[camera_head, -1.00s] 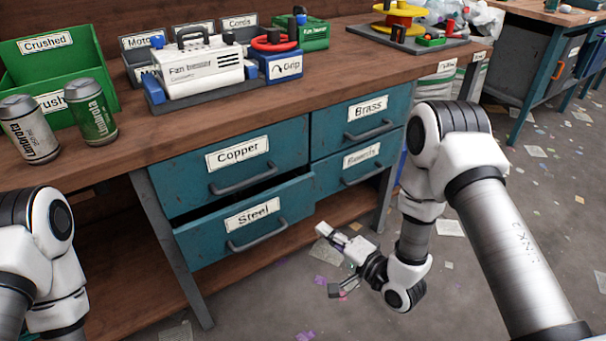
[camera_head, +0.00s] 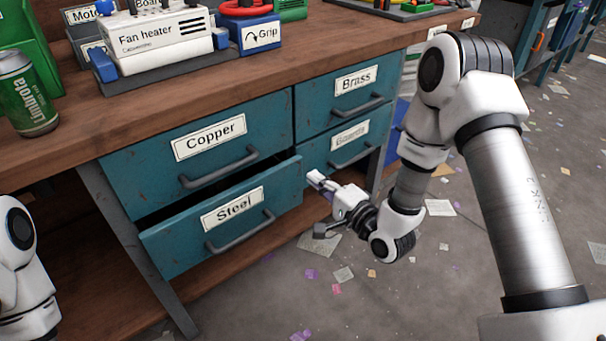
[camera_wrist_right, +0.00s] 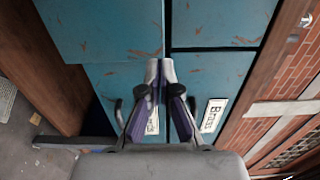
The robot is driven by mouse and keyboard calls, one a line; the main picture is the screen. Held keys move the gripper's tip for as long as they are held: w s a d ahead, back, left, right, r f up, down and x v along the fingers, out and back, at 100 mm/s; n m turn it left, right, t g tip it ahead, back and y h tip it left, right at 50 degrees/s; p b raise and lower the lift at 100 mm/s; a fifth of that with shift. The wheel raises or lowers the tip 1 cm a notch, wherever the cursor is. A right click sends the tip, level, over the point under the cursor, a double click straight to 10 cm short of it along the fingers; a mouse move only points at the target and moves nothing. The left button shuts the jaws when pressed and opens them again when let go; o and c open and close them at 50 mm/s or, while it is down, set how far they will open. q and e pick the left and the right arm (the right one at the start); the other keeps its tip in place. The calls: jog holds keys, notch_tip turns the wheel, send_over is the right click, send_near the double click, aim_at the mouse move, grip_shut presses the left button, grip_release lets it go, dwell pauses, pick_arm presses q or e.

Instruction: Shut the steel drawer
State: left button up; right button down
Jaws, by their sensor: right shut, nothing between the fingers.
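The steel drawer (camera_head: 170,248) is a teal drawer at the lower left of the bench, with a "Steel" label and a grey bar handle (camera_head: 240,234). It stands partly open, with a dark gap above its front. My right gripper (camera_head: 314,179) is shut and empty, just right of the drawer front's right end in the head view. I cannot tell whether it touches the drawer. In the right wrist view its closed fingers (camera_wrist_right: 160,68) point at teal drawer panels. My left gripper is out of view; only part of the left arm shows.
The copper drawer (camera_head: 140,165) above and the brass drawer (camera_head: 315,105) at upper right look shut. A fan heater (camera_head: 160,38) and a green can (camera_head: 28,100) stand on the wooden benchtop (camera_head: 70,130). The floor right of the bench has scattered scraps.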

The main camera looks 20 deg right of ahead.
aim_at(296, 161)
jog(key=b+x, duration=0.1)
jog(key=x, duration=0.3)
jog(key=shift+w+a, duration=0.15)
jog(key=shift+w, duration=0.35)
jog(key=shift+w+a, duration=0.15)
jog(key=shift+w, duration=0.2)
jog(key=x, duration=0.3)
jog(key=shift+w, duration=0.3)
jog(key=shift+r, duration=0.2)
